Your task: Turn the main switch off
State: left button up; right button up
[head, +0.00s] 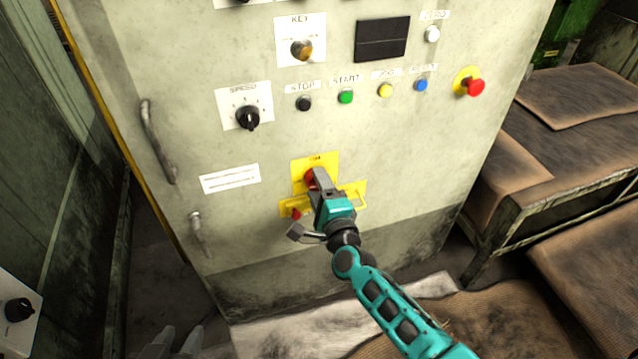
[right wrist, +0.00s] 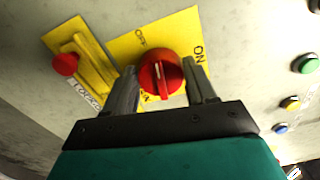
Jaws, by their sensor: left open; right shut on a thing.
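The main switch is a red round knob (right wrist: 160,75) on a yellow plate (right wrist: 138,40) with OFF and ON lettering. In the head view the knob (head: 309,178) is partly hidden by my right gripper (head: 316,178). In the right wrist view my right gripper (right wrist: 164,88) has one finger on each side of the knob and is shut on it. A pale mark shows on the knob's face; I cannot tell which label it points to. My left gripper (head: 178,342) is open and empty at the bottom left of the head view, away from the cabinet's switch.
A yellow bar with a small red knob (right wrist: 66,64) sits beside the switch plate. Above are a speed dial (head: 247,118), several push buttons, a key switch (head: 302,49) and a red emergency stop (head: 475,86). Metal handles (head: 158,140) stick out at left; a bench (head: 575,130) stands at right.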

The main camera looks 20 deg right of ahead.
jog(key=shift+n, duration=1)
jog(key=shift+p, duration=0.3)
jog(key=o, duration=1)
jog(key=s+p, duration=0.2)
jog(key=s, duration=1.1)
jog(key=shift+d, duration=0.25)
